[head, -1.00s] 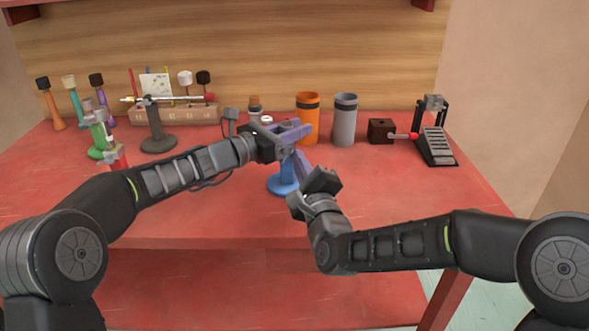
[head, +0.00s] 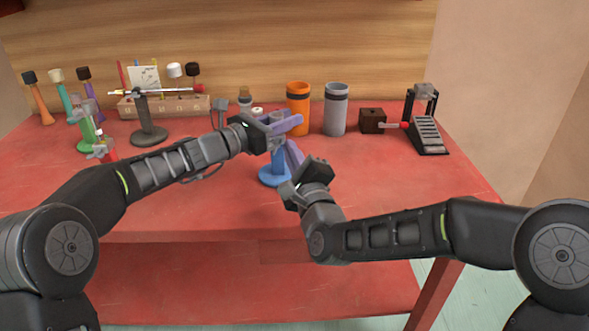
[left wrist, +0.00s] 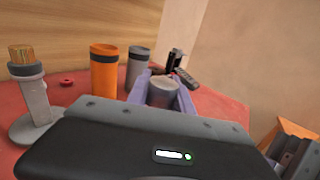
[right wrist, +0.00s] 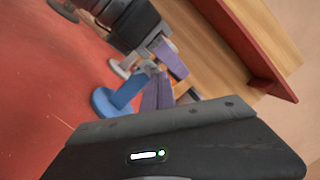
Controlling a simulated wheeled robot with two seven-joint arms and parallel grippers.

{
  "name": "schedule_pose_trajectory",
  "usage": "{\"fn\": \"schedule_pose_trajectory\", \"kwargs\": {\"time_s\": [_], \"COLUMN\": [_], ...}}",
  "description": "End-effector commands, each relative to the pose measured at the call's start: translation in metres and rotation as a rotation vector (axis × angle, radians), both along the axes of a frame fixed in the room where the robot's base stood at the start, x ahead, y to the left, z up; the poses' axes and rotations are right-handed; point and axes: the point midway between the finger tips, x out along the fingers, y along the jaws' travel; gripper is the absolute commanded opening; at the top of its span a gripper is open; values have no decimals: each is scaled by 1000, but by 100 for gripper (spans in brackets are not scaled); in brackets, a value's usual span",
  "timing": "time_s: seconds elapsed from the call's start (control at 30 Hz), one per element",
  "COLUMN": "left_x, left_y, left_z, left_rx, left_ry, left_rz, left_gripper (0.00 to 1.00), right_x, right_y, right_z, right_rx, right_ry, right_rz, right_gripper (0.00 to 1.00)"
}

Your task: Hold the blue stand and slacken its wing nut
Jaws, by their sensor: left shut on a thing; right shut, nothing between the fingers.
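The blue stand (head: 271,176) is upright on the red table, with a round blue base and a grey upper part. My left gripper (head: 289,127) has purple fingers shut around the grey upper part. The left wrist view shows this grey cylinder (left wrist: 162,92) between the two fingers. My right gripper (head: 291,147) is shut and empty, its purple fingers close beside the stand's post on the right. In the right wrist view the blue base (right wrist: 104,103) shows beside the shut fingers. I cannot make out the wing nut; the fingers likely cover it.
An orange cylinder (head: 298,112) and a grey cylinder (head: 335,112) stand behind. A dark box (head: 372,121) and a pedal (head: 428,135) are at right. A grey stand (head: 148,136) with a rod and several mallets are at left. The front right table is clear.

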Motion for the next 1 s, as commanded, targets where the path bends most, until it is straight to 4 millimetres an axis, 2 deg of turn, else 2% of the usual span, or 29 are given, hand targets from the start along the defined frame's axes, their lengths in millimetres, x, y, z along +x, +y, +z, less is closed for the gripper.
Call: {"fn": "schedule_pose_trajectory", "kwargs": {"time_s": [0.5, 0.67, 1.0], "left_x": [0, 0, 0], "left_y": [1, 1, 1], "left_z": [0, 0, 0], "left_rx": [1, 1, 1], "left_ry": [1, 1, -1], "left_rz": [2, 2, 2], "left_gripper": [0, 0, 0], "right_x": [-81, -90, -91], "right_y": [-20, -22, -23], "right_z": [-11, -13, -13], "right_rx": [-2, 0, 0], "right_ry": [1, 1, 1], "right_rz": [1, 0, 0], "right_gripper": [0, 0, 0]}}
